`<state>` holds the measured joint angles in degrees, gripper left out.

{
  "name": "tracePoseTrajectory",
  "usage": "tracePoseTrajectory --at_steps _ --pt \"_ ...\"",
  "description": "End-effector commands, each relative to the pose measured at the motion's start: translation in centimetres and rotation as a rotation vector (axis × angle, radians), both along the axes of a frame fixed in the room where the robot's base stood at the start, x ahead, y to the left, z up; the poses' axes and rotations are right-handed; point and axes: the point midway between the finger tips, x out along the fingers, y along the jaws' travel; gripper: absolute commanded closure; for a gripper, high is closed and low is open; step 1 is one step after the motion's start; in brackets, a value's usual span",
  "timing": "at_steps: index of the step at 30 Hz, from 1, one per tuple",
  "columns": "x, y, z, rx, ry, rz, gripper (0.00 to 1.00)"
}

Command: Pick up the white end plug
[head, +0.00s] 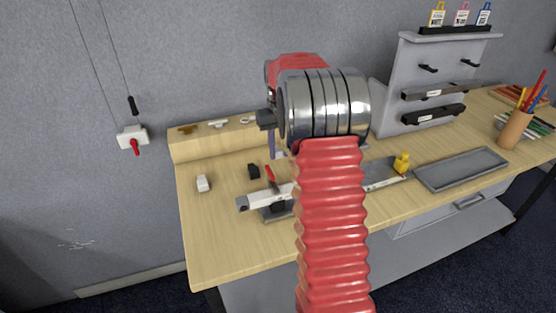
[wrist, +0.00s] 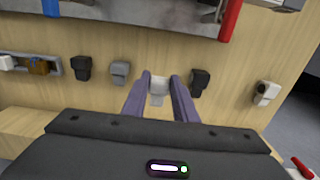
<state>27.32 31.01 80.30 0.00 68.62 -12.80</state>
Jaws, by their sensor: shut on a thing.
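In the head view my arm hides the held plug, and only a purple finger (head: 272,147) shows.
A black plug (wrist: 199,82) stands close right of my fingers, a grey plug (wrist: 120,72) close left, and another black plug (wrist: 82,67) beyond. A metal rail fixture (head: 262,198) with a red lever (head: 270,174) lies on the table. A grey tray (head: 462,170) is at right.

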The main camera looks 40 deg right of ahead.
Motion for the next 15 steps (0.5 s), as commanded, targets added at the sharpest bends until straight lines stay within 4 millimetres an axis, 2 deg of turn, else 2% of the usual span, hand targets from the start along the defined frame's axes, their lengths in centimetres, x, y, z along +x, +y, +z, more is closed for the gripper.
tracePoseTrajectory --at_steps 1,6,15 --pt "0.1 0.0 1.0 -0.001 -0.002 0.000 0.95" --pt "0.0 0.0 3.3 0.000 -0.001 0.000 0.95" --pt "0.0 0.0 4.2 0.000 0.001 0.000 0.95"
